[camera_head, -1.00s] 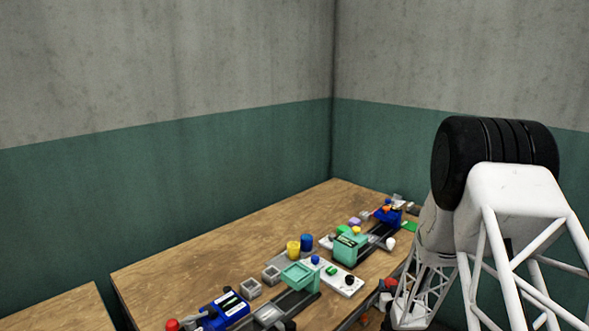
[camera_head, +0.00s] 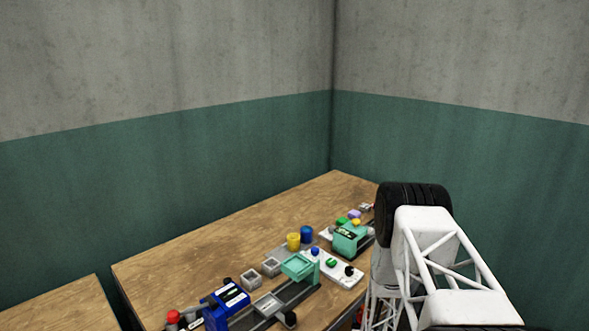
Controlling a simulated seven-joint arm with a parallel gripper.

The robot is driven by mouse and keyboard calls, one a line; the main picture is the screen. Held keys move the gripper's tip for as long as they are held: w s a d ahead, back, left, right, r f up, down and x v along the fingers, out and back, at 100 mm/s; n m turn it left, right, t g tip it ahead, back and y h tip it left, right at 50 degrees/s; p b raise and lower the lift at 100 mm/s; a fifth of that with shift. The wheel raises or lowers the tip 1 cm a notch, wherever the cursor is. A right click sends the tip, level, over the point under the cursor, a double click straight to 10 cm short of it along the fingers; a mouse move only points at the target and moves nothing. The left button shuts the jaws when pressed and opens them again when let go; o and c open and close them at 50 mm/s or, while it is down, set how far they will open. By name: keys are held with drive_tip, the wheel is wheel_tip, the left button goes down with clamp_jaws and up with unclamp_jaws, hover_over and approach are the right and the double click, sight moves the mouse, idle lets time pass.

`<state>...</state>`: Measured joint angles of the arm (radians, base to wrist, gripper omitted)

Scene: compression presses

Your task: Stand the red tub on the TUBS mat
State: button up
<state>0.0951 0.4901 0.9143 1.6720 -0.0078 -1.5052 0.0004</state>
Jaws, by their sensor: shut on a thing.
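A yellow tub (camera_head: 293,242) and a blue tub (camera_head: 306,234) stand side by side on a grey mat (camera_head: 279,253) near the middle of the wooden bench. I cannot read any lettering on this mat. I cannot make out a red tub for certain. A small patch of red shows low beside my arm, too small to name. My arm's white lattice link and black rounded joint fill the lower right. My gripper and its fingertips are not visible, so what they hold cannot be seen.
A blue press (camera_head: 225,304) with a red knob (camera_head: 173,317) stands at the front left. Green press parts (camera_head: 298,266) and another green unit (camera_head: 350,237) stand further right. A white panel with buttons (camera_head: 334,267) lies between them. The bench's back left (camera_head: 200,245) is bare.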

drive_tip(key=a+f+n+y, duration=0.1)
drive_tip(key=a+f, duration=0.2)
drive_tip(key=a, duration=0.4)
drive_tip(key=shift+w+y, duration=0.3)
drive_tip(key=shift+w, duration=0.1)
drive_tip(key=shift+d+f, duration=0.1)
